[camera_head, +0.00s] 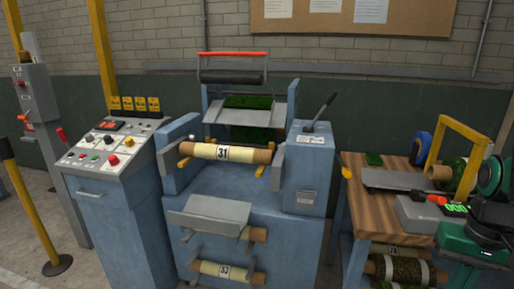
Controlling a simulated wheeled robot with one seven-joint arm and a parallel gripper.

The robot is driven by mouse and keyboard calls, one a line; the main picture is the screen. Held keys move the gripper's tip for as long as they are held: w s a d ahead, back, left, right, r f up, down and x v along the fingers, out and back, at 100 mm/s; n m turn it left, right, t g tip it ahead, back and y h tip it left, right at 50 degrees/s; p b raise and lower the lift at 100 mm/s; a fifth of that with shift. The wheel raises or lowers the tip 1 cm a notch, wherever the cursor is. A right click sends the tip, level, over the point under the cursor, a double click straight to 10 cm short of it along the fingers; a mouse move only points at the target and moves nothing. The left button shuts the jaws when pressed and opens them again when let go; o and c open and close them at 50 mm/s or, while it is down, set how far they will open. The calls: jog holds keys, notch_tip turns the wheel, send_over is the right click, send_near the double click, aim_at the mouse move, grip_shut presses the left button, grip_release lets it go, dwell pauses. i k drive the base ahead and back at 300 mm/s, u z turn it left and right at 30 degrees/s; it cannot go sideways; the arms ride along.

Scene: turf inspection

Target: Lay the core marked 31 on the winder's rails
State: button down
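The core marked 31 (201,151) is a brown tube with a pale band and a white number label. It lies level across the upper front of the blue winder (218,188), spanning its two sides. Yellow-tipped pieces (184,163) show just under it near both ends, and it appears to rest there; the exact contact with the rails is too small to tell. Another banded core (210,268), with a number that looks like 53, sits low on the winder's front brackets. No gripper of mine can be made out, and nothing is seen holding the core 31.
A control console (115,160) stands left of the winder. A lever (322,108) rises from the winder's right housing. At right, a wooden bench (372,210) carries a scale (415,213), a yellow frame and tools, with rolls beneath. A yellow post (30,205) stands at far left.

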aim_at(253, 156)
jog(key=u, duration=0.15)
jog(key=i, duration=1.1)
jog(key=u, duration=0.75)
jog(key=i, duration=0.35)
jog(key=u, duration=0.2)
